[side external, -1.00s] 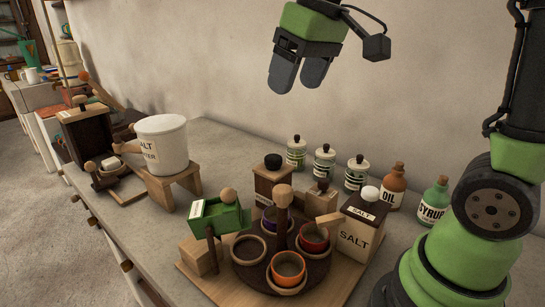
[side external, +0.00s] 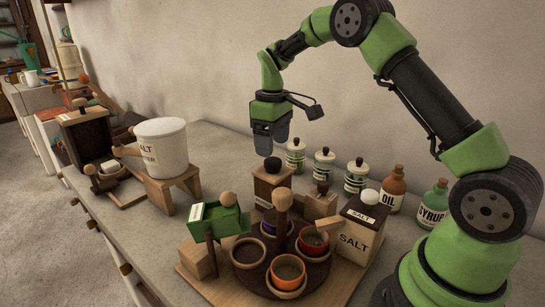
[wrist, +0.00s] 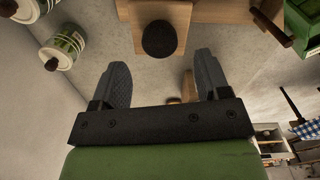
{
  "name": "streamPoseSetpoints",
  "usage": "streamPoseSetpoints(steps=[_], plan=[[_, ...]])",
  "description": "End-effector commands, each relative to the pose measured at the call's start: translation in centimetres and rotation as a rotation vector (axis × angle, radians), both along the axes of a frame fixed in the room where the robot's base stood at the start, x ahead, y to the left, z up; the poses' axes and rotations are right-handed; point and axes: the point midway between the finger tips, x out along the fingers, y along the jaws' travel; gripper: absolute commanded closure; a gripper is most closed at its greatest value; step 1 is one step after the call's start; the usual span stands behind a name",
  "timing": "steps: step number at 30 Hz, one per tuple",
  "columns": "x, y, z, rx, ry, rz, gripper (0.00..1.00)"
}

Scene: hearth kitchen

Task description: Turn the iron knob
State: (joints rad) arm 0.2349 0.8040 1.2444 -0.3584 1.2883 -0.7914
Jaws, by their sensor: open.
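The iron knob (side external: 273,164) is a dark round knob on top of a wooden box (side external: 268,186) behind the turntable. In the wrist view the knob (wrist: 160,38) is a dark disc on the wooden box top (wrist: 187,12), just beyond and between the lines of my two fingers. My gripper (side external: 271,148) points down above the knob in the side view. My gripper (wrist: 162,62) is open with nothing between its grey fingers. I cannot tell whether the fingertips are level with the knob, but they look slightly above it.
A round turntable with bowls, including an orange one (side external: 287,270), stands in front. A green box (side external: 219,222) is at its left, a salt box (side external: 357,232) at its right. Striped jars (side external: 325,166), an oil bottle (side external: 393,188) and a syrup bottle (side external: 434,203) stand behind. A white tub (side external: 161,146) is at left.

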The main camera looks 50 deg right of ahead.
Motion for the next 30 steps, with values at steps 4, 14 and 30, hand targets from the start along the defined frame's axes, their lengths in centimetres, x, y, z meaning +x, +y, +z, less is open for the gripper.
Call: streamPoseSetpoints(steps=[4,14,30], plan=[[-0.1,0.0,-2.6,0.001,0.003,0.0,0.31],[0.0,0.0,-4.3,0.001,-0.001,-0.001,0.31],[0.0,0.0,-4.2,0.001,-0.002,-0.005,0.8]])
